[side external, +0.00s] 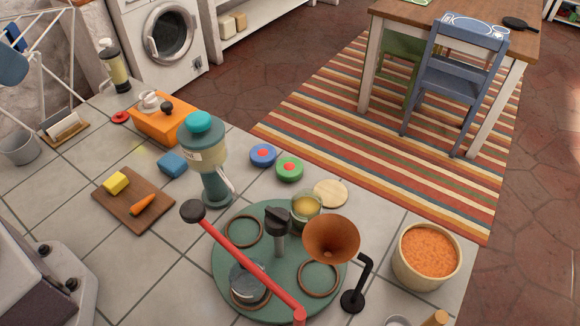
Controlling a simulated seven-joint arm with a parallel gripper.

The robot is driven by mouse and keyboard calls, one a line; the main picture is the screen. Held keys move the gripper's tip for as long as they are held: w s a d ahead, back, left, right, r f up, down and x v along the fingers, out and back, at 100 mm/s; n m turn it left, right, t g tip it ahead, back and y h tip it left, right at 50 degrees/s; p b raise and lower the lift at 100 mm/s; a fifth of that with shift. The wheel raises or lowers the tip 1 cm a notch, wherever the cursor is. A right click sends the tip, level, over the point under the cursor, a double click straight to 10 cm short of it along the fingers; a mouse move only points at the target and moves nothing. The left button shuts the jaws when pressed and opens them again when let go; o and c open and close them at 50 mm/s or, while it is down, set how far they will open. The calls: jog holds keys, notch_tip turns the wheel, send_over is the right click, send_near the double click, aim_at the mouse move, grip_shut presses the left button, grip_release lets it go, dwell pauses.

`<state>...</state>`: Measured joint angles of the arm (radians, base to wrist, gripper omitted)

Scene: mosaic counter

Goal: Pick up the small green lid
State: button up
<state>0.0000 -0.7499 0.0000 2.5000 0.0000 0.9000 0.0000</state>
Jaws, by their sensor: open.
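The two lids look close but separate. The top of the green lid is fully visible and nothing rests on it. My gripper is not in view, so its place relative to the lid does not show.
A teal-capped grinder (206,160) stands left of the lids. A jar (306,209), a wooden disc (330,193) and a green turntable (228,272) with a red lever (247,262) and copper funnel (331,238) sit in front. The counter edge lies close behind.

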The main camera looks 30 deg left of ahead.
jog(key=o, duration=0.7)
